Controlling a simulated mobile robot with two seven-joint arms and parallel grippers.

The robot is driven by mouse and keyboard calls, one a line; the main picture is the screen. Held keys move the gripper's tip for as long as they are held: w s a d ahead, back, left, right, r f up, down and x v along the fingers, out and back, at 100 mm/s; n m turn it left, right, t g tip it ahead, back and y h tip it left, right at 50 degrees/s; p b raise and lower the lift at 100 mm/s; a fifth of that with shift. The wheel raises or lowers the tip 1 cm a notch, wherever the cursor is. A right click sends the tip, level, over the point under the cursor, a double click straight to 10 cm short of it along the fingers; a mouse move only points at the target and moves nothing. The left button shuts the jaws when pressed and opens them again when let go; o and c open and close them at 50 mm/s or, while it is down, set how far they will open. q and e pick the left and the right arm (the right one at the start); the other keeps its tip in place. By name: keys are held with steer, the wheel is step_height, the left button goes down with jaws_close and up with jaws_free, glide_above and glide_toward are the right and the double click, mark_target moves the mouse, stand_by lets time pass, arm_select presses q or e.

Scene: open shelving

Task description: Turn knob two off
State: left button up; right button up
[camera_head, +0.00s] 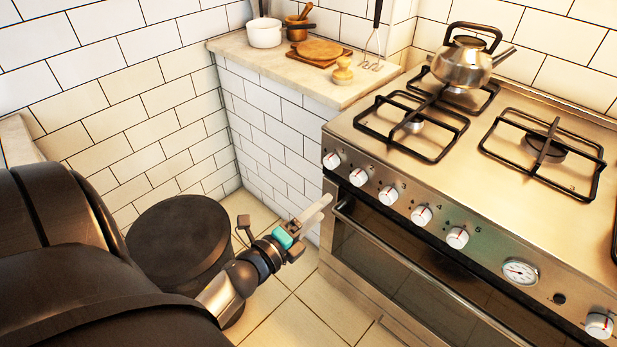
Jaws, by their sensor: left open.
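The stove's front panel carries a slanted row of white knobs with red marks. Knob two (358,177) is the second from the left, between knob one (331,160) and knob three (388,195). Its exact angle is too small to read surely. My left gripper (318,208) is open and empty, with a pale finger pointing up and right. It is in front of the stove's left corner, below and left of knob two, and apart from it. My right gripper is not in view.
The oven door handle (430,265) runs below the knobs. More knobs and a dial (520,272) lie farther right. A kettle (463,66) stands on the back burner. A counter (262,60) with a white pot (264,33) is left of the stove.

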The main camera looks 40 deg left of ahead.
arm_select(q)
steer(key=shift+s+r, duration=0.1)
steer(key=shift+s, duration=1.35)
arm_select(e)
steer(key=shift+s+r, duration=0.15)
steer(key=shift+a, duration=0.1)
